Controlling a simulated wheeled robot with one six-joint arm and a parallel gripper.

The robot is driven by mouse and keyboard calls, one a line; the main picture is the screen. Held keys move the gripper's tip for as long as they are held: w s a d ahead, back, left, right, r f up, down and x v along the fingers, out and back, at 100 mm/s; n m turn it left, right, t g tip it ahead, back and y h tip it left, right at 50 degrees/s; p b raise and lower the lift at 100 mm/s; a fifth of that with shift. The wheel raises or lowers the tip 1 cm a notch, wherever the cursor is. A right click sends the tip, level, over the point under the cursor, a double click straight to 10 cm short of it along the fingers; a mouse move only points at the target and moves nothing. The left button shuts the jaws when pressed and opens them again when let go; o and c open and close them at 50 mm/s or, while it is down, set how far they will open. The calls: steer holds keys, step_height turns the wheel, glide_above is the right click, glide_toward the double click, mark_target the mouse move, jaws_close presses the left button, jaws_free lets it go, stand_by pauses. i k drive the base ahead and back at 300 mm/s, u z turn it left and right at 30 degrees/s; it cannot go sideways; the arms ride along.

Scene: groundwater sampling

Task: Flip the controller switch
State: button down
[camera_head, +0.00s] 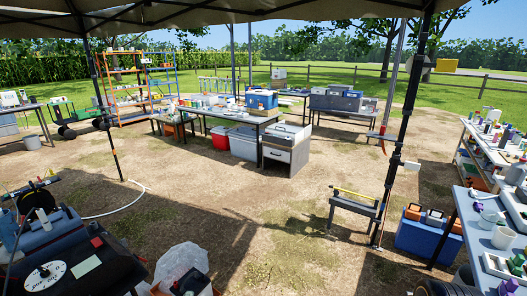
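I cannot make out a controller switch for certain. A small dark box with a bit of red (191,282) sits at the bottom edge, left of centre; it is too small to tell if it is a controller. Blue-grey equipment (45,235) with a dark reel and a white disc (46,277) fills the lower left; no switch can be told on it. My gripper is not in view.
Open dirt ground lies in the middle. A long table (232,117) with a blue cooler (261,99) stands beyond it. Canopy poles stand left (107,130) and right (401,130). A low bench (354,205), a blue crate (425,238) and cluttered tables are at right. A white hose (128,203) lies at left.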

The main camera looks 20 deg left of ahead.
mark_target(97, 243)
steer(key=u, duration=0.95)
steer(key=i, duration=0.95)
steer(key=u, duration=1.95)
steer(key=i, duration=1.4)
steer(key=u, duration=0.4)
